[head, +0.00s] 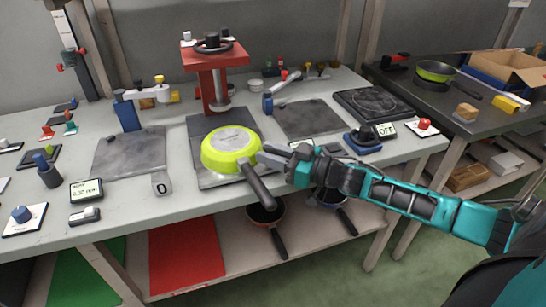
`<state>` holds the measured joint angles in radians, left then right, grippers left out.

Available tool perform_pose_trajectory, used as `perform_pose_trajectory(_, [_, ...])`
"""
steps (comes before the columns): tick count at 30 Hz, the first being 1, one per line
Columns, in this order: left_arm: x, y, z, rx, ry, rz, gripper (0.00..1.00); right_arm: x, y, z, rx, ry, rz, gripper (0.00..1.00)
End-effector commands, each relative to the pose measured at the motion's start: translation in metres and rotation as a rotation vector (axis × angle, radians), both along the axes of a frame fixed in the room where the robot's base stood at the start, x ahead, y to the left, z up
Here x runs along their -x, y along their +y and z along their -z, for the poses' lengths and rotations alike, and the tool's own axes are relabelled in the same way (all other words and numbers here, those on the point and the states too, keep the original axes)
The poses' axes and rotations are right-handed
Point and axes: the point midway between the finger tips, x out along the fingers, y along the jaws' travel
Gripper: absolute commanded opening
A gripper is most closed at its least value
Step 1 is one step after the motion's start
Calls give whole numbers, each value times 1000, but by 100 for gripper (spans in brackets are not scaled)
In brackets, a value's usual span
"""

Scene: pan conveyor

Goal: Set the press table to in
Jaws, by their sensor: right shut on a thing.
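The red press (207,79) stands at the back of the workbench with a black handwheel on top. Its grey press table (208,179) sticks out in front of the press column. A lime green pan (229,146) lies on the press table, its grey round face up and its dark handle (260,187) pointing to the lower right over the bench edge. My right gripper (264,156) is shut at the right edge of the press table, close beside the pan handle. What lies between its fingers is mostly hidden. My left gripper is out of view.
A grey plate (129,154) lies left of the press and another (310,118) right of it. A blue knob with an OFF display (385,130) sits near my right forearm. Other pans lie on the shelf below. A side table (488,116) stands at right.

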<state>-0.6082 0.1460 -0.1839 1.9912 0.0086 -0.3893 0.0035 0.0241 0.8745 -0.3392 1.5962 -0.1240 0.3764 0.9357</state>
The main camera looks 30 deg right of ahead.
Motion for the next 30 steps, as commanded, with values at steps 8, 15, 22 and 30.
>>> perform_pose_trajectory(8, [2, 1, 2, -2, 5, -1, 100, 1, 0, 1, 2, 1, -1, 43])
perform_pose_trajectory(15, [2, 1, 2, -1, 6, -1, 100, 1, 0, 1, 1, 2, -1, 47])
perform_pose_trajectory(22, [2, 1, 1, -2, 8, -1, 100, 12, -6, 2, 0, 5, 0, 47])
perform_pose_trajectory(30, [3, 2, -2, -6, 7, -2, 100, 47, -27, 1, 1, 5, -1, 47])
